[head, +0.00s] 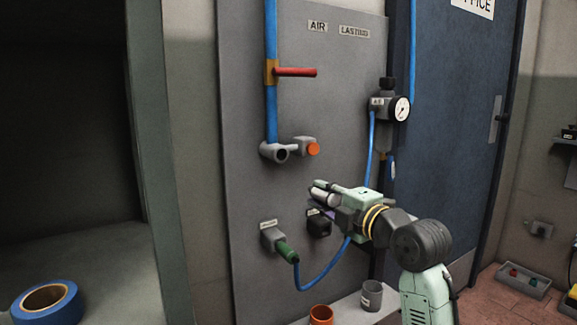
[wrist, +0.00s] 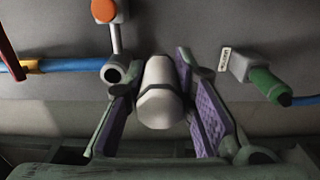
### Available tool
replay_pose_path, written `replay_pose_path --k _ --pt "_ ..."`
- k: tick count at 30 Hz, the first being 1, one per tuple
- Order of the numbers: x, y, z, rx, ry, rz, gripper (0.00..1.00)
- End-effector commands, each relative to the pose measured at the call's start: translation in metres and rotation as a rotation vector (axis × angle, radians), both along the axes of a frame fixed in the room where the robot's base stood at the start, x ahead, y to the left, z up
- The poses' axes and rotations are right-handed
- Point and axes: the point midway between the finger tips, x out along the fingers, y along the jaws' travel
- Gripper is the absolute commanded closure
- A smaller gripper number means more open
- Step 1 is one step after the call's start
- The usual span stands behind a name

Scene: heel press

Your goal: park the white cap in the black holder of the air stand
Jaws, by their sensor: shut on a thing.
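My gripper (head: 322,197) is shut on the white cap (head: 325,196), in front of the grey panel of the air stand (head: 345,75). In the wrist view the cap (wrist: 160,95) sits between the purple finger pads, its faceted end towards the camera. The black holder (head: 318,226) is on the panel, just below the gripper in the head view and partly covered by it. I cannot make out the holder in the wrist view. The cap appears apart from the holder.
A grey open pipe end (head: 275,152) and an orange button (head: 313,149) are above the gripper. A red valve handle (head: 295,72) sticks out higher up. A green connector (head: 287,252) with a blue hose is at lower left. An orange cup (head: 320,315) and grey cup (head: 372,295) stand below.

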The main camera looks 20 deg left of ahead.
Motion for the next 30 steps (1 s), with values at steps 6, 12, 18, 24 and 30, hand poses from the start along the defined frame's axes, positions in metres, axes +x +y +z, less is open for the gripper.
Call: replay_pose_path --k 6,12,18,24,30 --pt "0.008 -0.006 -0.018 0.001 0.001 -0.001 1.0" --pt "0.015 -0.012 -0.032 0.001 0.001 -0.001 1.0" --pt "0.021 -0.017 -0.045 0.001 0.0 -0.001 1.0" --pt "0.028 -0.022 -0.059 0.001 0.001 -0.001 1.0" --pt "0.034 -0.027 -0.072 0.001 0.001 0.0 1.0"
